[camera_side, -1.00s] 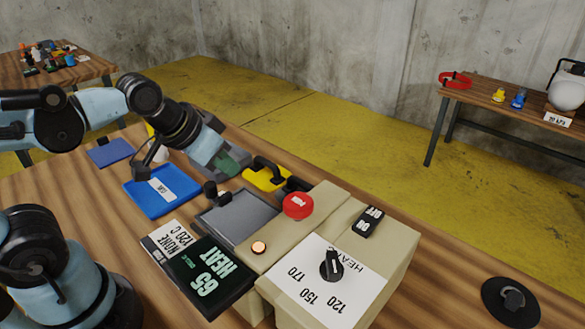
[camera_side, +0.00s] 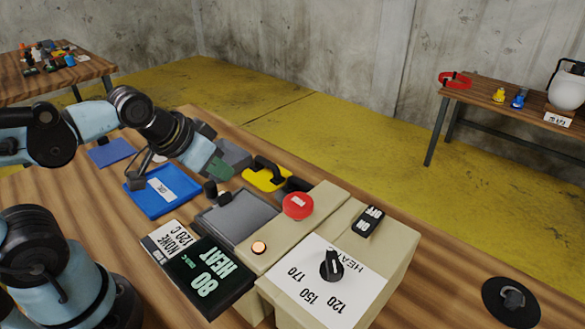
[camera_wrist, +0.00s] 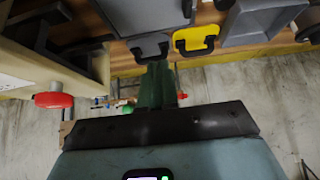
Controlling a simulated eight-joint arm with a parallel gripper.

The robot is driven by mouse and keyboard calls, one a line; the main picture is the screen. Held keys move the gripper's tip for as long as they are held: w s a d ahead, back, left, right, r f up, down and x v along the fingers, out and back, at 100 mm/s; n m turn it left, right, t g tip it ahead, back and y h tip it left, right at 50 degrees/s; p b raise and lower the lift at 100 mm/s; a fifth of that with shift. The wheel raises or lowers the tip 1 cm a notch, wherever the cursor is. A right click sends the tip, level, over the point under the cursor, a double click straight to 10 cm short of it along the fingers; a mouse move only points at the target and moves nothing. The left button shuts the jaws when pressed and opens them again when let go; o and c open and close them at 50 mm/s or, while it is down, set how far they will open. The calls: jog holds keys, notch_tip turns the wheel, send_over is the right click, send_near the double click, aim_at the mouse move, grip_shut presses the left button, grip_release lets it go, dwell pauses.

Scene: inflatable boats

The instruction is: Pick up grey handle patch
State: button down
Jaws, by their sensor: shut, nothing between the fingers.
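My gripper (camera_side: 220,168) has green fingers, shut and empty, above the table between the blue tray and the yellow handle patch. In the wrist view the shut fingers (camera_wrist: 157,85) point toward the table. A grey handle patch (camera_wrist: 150,47) with a dark handle lies just beyond the fingertips there, beside the yellow handle patch (camera_wrist: 196,40). In the side view the yellow patch (camera_side: 262,180) lies right of my gripper. A dark piece (camera_side: 295,186) shows between it and the press, mostly hidden; it seems to be the grey patch.
The beige heat press (camera_side: 325,205) has a red button (camera_side: 297,205), a dial and a display reading 80. A blue tray (camera_side: 140,205) and a grey tray (camera_side: 234,153) stand near my gripper. A black round patch (camera_side: 511,300) lies at the front right.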

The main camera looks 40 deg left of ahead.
jog(key=c, duration=1)
grip_release()
jog(key=shift+o, duration=0.2)
jog(key=shift+w, duration=0.1)
jog(key=n+g+h, duration=0.4)
jog(key=n+g, duration=0.3)
jog(key=n, duration=1.1)
send_over(301, 180)
jog(key=a, duration=0.4)
notch_tip(301, 180, down, 2)
jog(key=shift+h, duration=0.3)
jog(key=x, duration=0.6)
jog(key=shift+d+f, duration=0.2)
jog(key=shift+f, duration=0.1)
jog(key=shift+a+x, duration=0.2)
jog(key=shift+x, duration=2.45)
